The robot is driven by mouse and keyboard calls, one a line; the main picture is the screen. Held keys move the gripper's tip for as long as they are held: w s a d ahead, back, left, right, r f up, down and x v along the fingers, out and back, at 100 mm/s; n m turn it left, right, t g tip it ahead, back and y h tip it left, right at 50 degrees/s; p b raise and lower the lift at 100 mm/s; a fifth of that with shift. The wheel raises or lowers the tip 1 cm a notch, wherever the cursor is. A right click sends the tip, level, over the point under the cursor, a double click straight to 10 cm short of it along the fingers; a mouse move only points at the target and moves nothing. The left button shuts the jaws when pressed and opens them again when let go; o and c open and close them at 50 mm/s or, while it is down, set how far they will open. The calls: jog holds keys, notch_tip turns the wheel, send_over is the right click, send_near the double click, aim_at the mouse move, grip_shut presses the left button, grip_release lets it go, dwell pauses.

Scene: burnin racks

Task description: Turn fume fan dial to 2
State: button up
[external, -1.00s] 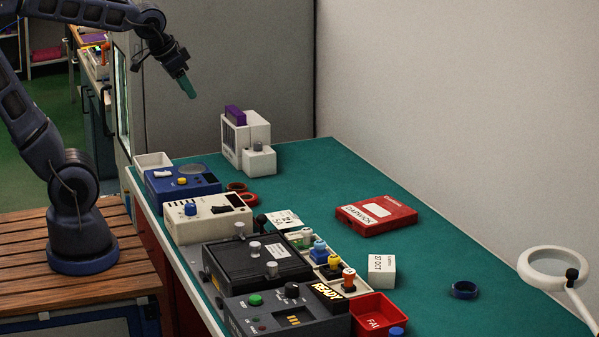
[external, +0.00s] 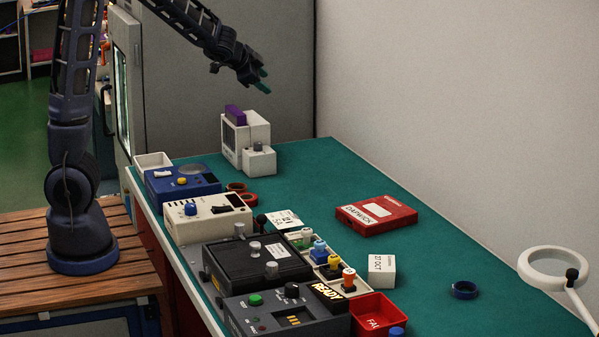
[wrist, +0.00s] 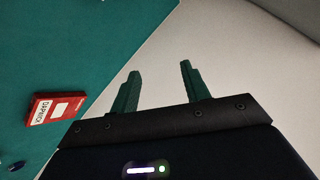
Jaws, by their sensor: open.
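A white unit (external: 258,124) with a dark grille stands at the back of the green bench in the external view. A small white box (external: 259,162) with a grey knob (external: 258,147) on top sits against its front. This looks like the fume fan dial, but its label and numbers are too small to read. My gripper (external: 266,80) is in the air above and slightly right of the white unit, touching nothing. In the wrist view, its two green fingers (wrist: 160,69) are apart and empty. The dial is not in the wrist view.
A purple block (external: 235,115) sits on the white unit. A blue device (external: 182,183), a cream device (external: 207,218) and a black box (external: 256,265) line the left edge. A red case (external: 376,214) lies mid-bench, also in the wrist view (wrist: 55,108). The bench's back right is clear.

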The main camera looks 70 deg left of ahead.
jog(key=w+a+f+m, duration=0.2)
jog(key=w+f+m, duration=0.2)
jog(key=w+f, duration=0.15)
jog(key=m+g, duration=0.7)
jog(key=g, duration=0.3)
send_near(259, 143)
jog(key=x, duration=0.8)
jog(key=shift+a+f, duration=0.25)
jog(key=shift+f, duration=0.1)
jog(key=shift+m, duration=0.3)
jog(key=c, duration=1)
